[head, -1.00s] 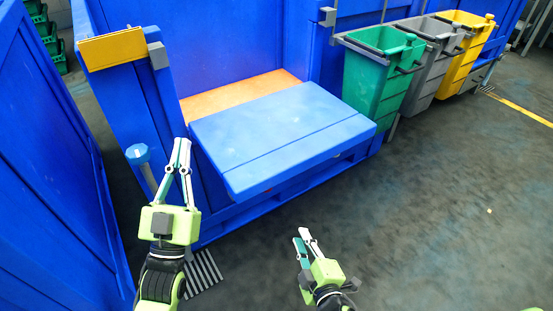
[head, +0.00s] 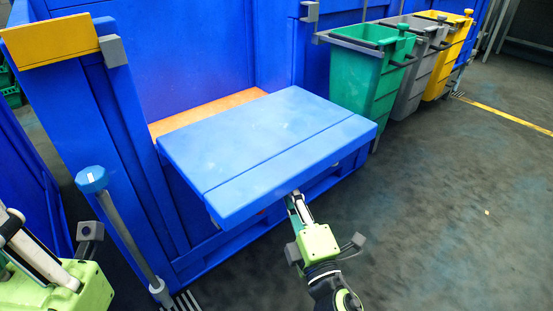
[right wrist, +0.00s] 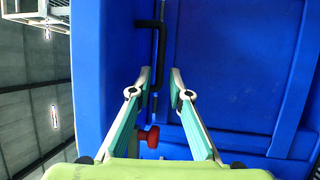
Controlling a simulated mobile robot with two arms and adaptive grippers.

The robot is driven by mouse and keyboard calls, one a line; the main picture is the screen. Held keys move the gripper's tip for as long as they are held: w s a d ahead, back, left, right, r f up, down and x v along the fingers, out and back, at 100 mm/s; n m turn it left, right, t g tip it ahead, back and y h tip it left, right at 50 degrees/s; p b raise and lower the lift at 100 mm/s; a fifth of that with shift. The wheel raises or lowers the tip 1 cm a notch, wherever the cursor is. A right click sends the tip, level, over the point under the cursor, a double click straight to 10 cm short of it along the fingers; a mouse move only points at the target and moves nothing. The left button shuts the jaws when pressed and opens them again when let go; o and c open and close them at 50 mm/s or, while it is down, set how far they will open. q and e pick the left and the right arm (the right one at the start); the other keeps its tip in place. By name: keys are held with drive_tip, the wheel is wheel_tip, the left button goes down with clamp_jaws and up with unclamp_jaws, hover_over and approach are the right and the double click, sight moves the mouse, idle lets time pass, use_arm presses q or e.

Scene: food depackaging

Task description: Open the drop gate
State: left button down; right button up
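The drop gate is probably the flat blue panel (head: 265,150) jutting out level at the front of the blue enclosure. My right gripper (head: 297,203) is at its front edge, its tips close under the lip. The right wrist view shows a blue panel (right wrist: 225,65) with a black handle (right wrist: 160,45) and a red knob (right wrist: 152,137). There my right gripper (right wrist: 162,72) has its fingers apart, with the handle bar showing between the tips; I cannot tell whether they touch it. My left gripper (head: 35,250) is at the lower left, partly cut off.
A grey post with a blue knob (head: 92,180) stands left of the panel, near my left gripper. A yellow block (head: 50,42) tops the left wall. Green (head: 358,75), grey (head: 410,85) and yellow (head: 440,75) bins line the right. The floor at right is clear.

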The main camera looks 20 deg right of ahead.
drive_tip(key=w, duration=0.3)
drive_tip(key=w+r, duration=0.1)
drive_tip(key=w, duration=0.5)
drive_tip(key=shift+w+r, duration=0.25)
drive_tip(key=shift+r, duration=0.05)
clamp_jaws()
